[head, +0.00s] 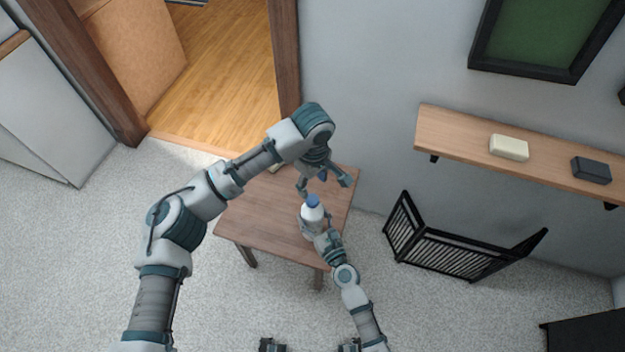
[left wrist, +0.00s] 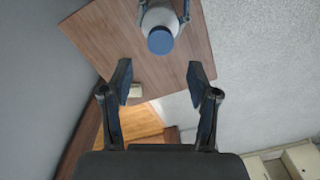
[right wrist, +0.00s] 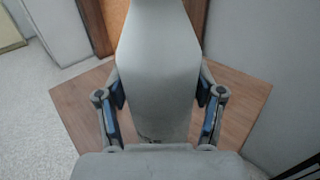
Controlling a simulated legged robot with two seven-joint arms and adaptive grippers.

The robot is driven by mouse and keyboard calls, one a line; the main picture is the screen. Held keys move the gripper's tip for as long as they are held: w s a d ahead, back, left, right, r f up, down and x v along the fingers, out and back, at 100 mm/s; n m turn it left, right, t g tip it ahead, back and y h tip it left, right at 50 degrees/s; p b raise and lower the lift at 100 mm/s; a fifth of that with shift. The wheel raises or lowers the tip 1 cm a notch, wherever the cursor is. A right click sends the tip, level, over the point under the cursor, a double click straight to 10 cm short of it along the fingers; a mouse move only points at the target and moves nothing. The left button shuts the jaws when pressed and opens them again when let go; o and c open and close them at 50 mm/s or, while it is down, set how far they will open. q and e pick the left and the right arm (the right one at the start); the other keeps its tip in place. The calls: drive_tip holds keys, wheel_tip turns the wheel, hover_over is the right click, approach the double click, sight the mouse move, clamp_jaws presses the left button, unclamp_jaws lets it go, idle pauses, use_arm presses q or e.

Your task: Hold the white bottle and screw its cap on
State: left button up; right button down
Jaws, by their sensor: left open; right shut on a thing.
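The white bottle (head: 311,215) stands upright at the front right part of the wooden table (head: 262,225). A blue cap (head: 313,201) sits on its top; I cannot tell how tightly. My right gripper (head: 315,229) is shut around the bottle's body, and the bottle (right wrist: 160,75) fills the space between its fingers in the right wrist view. My left gripper (head: 324,187) is open and empty, just above and beyond the cap. In the left wrist view the cap (left wrist: 160,41) lies beyond the open fingertips (left wrist: 163,80), apart from them.
A small pale object (left wrist: 134,90) lies near the table's far edge. A wall shelf (head: 460,140) with a cream block (head: 509,148) and a dark block (head: 591,170) is at right. A black folding screen (head: 455,250) stands below it. The table's left part is bare.

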sight(312, 198)
use_arm(q)
drive_tip(key=shift+n, duration=0.4)
drive_tip(key=shift+f, duration=0.1)
drive_tip(key=shift+f, duration=3.9)
